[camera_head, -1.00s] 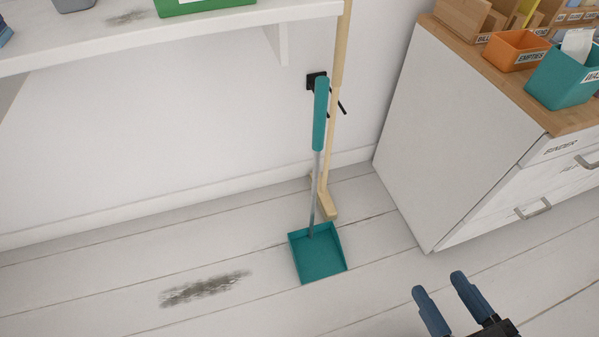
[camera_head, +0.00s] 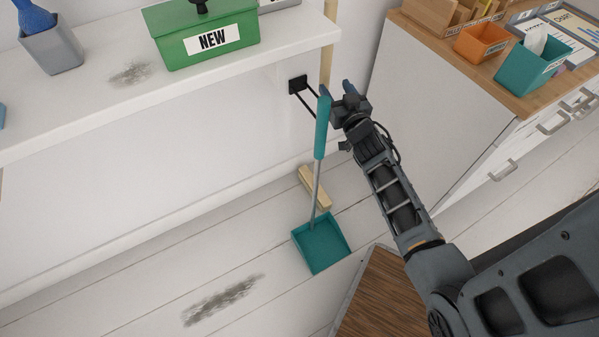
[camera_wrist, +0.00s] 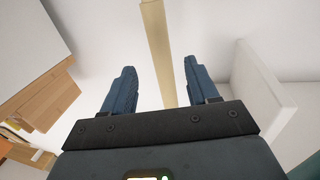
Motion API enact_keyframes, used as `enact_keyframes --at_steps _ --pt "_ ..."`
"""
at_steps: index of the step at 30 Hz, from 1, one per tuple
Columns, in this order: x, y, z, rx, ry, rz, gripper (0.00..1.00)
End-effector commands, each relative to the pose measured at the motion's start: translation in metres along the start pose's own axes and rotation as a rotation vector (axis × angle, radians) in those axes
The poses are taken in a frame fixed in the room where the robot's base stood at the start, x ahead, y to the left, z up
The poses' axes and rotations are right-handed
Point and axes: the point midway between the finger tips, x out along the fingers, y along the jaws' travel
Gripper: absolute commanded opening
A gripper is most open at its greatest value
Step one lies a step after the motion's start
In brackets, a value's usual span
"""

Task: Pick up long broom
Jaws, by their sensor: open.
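The long broom has a pale wooden handle (camera_head: 326,62) that stands against the wall by the shelf's end; its wooden head (camera_head: 314,187) is on the floor. My gripper (camera_head: 337,90) is open at the handle's height, beside it in the head view. In the wrist view the handle (camera_wrist: 157,40) runs between the two open blue fingers (camera_wrist: 160,68), with gaps on both sides. Part of the handle is hidden behind the teal dustpan handle and my fingers. Whether the handle is fully within finger depth is unclear.
A teal long-handled dustpan (camera_head: 321,243) stands just in front of the broom, its grip close to my left finger. A black wall bracket (camera_head: 298,84) is beside the handle. A white shelf (camera_head: 100,110) is left; a white cabinet (camera_head: 430,110) is right.

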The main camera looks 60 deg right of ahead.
Motion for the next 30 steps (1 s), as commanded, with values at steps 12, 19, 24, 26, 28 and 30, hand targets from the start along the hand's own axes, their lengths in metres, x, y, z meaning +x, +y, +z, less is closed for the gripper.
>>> enact_keyframes --at_steps 12,19,24,26,28,30 --pt "0.039 0.002 0.0 0.001 0.003 0.005 0.59" --pt "0.071 0.002 0.002 0.001 0.003 0.004 0.59" --pt "0.08 0.002 0.002 0.0 0.001 0.003 0.59" --pt "0.08 0.002 0.002 0.0 0.001 0.003 0.59" --pt "0.08 0.002 0.002 0.0 0.001 0.003 0.59" --pt "0.08 0.002 0.002 0.0 0.001 0.003 0.59"
